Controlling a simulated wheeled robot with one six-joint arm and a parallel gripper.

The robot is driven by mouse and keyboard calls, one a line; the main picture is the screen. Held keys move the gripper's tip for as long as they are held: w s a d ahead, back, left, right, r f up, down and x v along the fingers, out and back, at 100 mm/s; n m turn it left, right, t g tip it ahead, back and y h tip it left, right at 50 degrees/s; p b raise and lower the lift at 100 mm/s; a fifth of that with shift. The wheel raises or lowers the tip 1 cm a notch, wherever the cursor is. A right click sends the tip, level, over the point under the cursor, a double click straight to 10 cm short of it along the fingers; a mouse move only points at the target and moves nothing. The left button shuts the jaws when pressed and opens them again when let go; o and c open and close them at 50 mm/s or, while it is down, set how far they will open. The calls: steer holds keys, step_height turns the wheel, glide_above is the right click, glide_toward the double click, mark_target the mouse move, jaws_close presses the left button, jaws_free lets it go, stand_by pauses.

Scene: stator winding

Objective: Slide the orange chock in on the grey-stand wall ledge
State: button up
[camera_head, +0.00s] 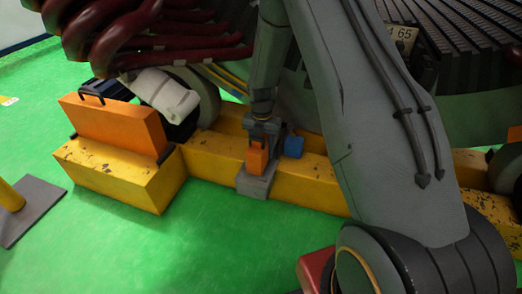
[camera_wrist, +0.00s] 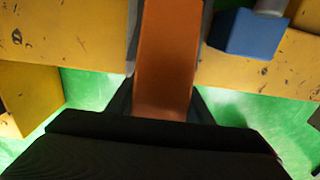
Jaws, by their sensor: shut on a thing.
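The orange chock (camera_head: 256,158) shows in the head view as a small upright piece at the grey stand (camera_head: 253,187), in front of the yellow beam. In the wrist view the chock (camera_wrist: 167,55) is a long orange bar running up the middle of the picture. My gripper (camera_head: 260,138) is at the stand, below a grey link that comes down from the top. In the wrist view my gripper (camera_wrist: 163,110) has grey fingers on both sides of the chock and is shut on it. The black gripper body hides the chock's near end. I cannot tell how the chock meets the ledge.
A blue block (camera_head: 293,146) is close on the right and shows in the wrist view (camera_wrist: 243,34). A large orange slab (camera_head: 115,125) with a black handle stands on a yellow block (camera_head: 120,178) at left. Green floor (camera_head: 200,245) in front is clear. Dark red hoses hang above.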

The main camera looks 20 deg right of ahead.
steer(key=shift+f, duration=0.35)
stand_by(0.5)
steer(key=shift+w+d+b, duration=0.35)
steer(key=shift+w+d, duration=0.4)
steer(key=shift+w, duration=0.25)
steer(key=shift+w+d+b, duration=0.35)
steer(key=shift+w+d, duration=0.4)
steer(key=shift+w, duration=0.25)
steer(key=o, duration=1.2)
steer(key=shift+o, duration=0.2)
